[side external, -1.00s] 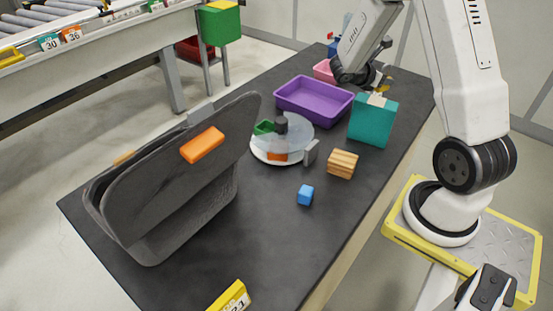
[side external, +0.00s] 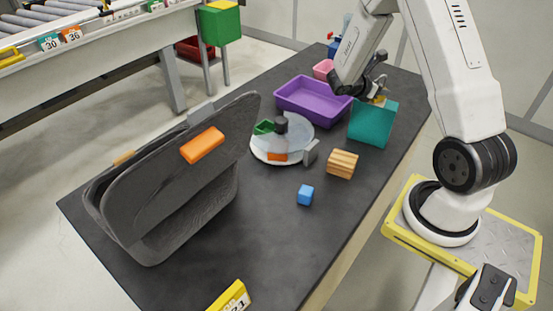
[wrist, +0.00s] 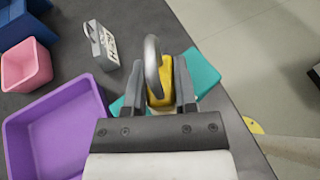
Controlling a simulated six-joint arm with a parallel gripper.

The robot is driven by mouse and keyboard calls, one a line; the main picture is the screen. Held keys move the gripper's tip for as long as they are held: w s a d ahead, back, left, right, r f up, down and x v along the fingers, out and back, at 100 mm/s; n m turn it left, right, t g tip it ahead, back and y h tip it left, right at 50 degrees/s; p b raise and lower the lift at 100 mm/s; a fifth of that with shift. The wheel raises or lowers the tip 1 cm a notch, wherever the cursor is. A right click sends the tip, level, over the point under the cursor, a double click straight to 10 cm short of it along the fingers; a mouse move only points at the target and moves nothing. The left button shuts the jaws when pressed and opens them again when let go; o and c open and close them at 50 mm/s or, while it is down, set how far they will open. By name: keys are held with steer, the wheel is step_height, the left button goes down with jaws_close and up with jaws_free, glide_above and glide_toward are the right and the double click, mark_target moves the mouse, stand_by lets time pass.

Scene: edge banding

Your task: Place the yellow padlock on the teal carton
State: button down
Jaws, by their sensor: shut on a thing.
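The yellow padlock (wrist: 160,85) with its grey shackle is between the fingers of my gripper (wrist: 165,95), which is shut on it. In the side view the padlock (side external: 379,100) is a small yellow patch just under my gripper (side external: 376,94), above the top of the teal carton. The teal carton (side external: 371,125) stands upright on the dark table. In the wrist view the carton (wrist: 203,73) lies below and behind the padlock, partly hidden by the gripper. I cannot tell whether the padlock touches the carton.
A purple tray (side external: 313,110) is left of the carton, with a pink bin (side external: 323,70) behind it. A round turntable (side external: 270,154), a wooden block (side external: 342,164) and a blue cube (side external: 305,195) are nearer.

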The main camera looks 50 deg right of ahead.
steer(key=shift+c, duration=2)
jaws_free()
steer(key=shift+f, duration=0.1)
steer(key=v, duration=1.2)
